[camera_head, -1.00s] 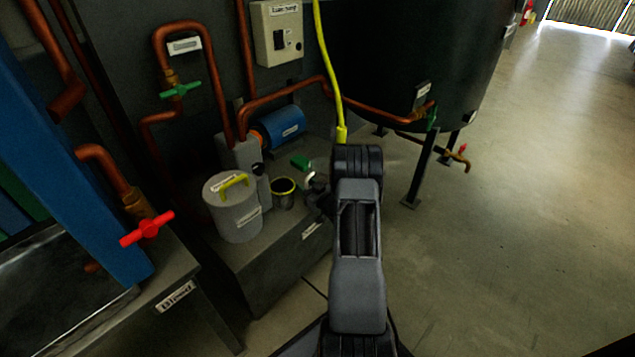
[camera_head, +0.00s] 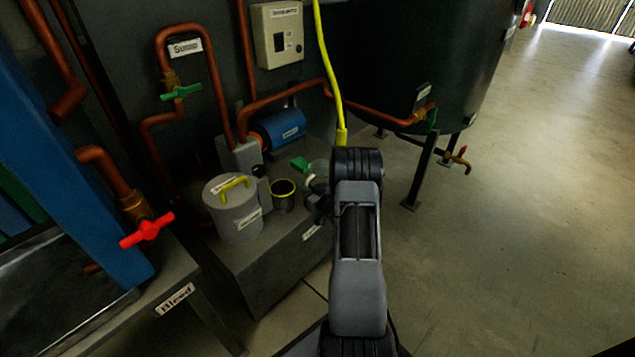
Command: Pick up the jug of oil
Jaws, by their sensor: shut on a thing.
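The jug (camera_head: 319,168) is a small, clear vessel with a green part (camera_head: 300,164) at its upper left. It shows over the back right of the grey plinth, partly hidden behind my arm. My gripper (camera_head: 316,190) is at the near side of the jug and is shut on it, at a pale curved part that looks like its handle. The fingertips are small and dark here. I cannot tell whether the jug's base touches the plinth.
A grey lidded pot (camera_head: 235,222) with a yellow handle and a dark yellow-rimmed cup (camera_head: 284,196) stand left of the jug. A blue motor (camera_head: 281,129) and copper pipes are behind. A yellow hose (camera_head: 335,90) hangs close above my arm. Floor to the right is clear.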

